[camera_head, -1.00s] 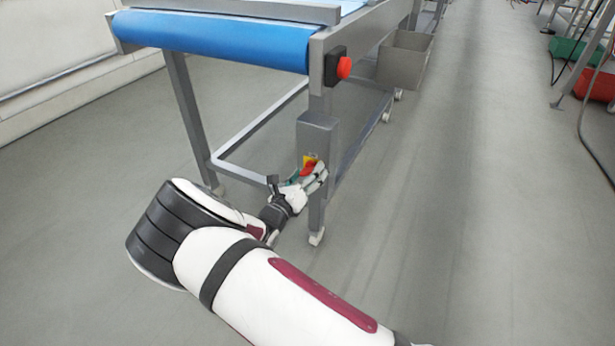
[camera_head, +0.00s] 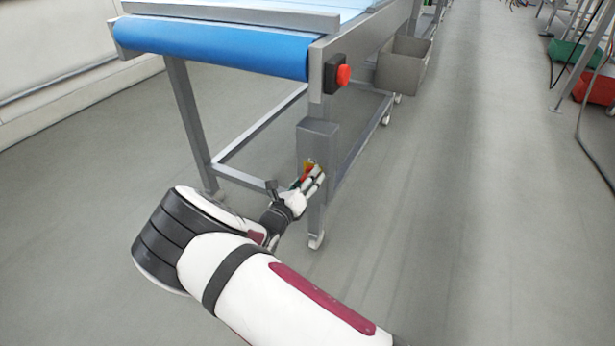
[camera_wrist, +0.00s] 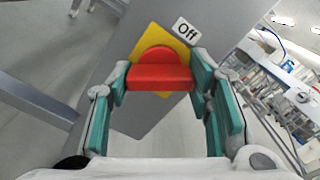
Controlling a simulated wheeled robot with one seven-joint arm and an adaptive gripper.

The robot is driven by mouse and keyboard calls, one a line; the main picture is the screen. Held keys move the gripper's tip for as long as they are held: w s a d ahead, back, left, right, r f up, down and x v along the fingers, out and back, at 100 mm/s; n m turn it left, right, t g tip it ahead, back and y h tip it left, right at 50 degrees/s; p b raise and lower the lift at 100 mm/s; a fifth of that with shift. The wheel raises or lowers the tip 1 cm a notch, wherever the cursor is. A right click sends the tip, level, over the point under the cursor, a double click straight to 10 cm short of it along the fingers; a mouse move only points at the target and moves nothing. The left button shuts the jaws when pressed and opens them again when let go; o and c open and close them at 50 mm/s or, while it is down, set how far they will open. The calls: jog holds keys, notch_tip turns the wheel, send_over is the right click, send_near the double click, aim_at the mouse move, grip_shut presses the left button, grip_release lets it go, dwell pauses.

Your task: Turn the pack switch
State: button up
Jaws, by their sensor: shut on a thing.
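The pack switch is a red knob (camera_wrist: 160,77) on a yellow plate (camera_wrist: 183,52), fixed to a grey box (camera_head: 318,140) on the conveyor's near leg. A white label (camera_wrist: 186,31) reading "Off" sits beside the plate in the wrist view. My gripper (camera_wrist: 160,88) has its teal-padded fingers shut on the red knob, one on each side. In the wrist view the yellow plate looks tilted and the knob's bar lies nearly level between the fingers. In the head view my gripper (camera_head: 309,180) covers part of the knob.
The conveyor with a blue belt (camera_head: 210,46) stands above and behind the switch. A red button (camera_head: 344,75) on a black base is on its frame. A grey bin (camera_head: 403,65) hangs on the side.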

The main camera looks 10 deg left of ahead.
jog(key=shift+n+p, duration=1.4)
jog(key=shift+n, duration=0.8)
jog(key=o, duration=1.1)
jog(key=shift+o, duration=0.2)
jog(key=shift+s, duration=0.1)
jog(key=v, duration=1.2)
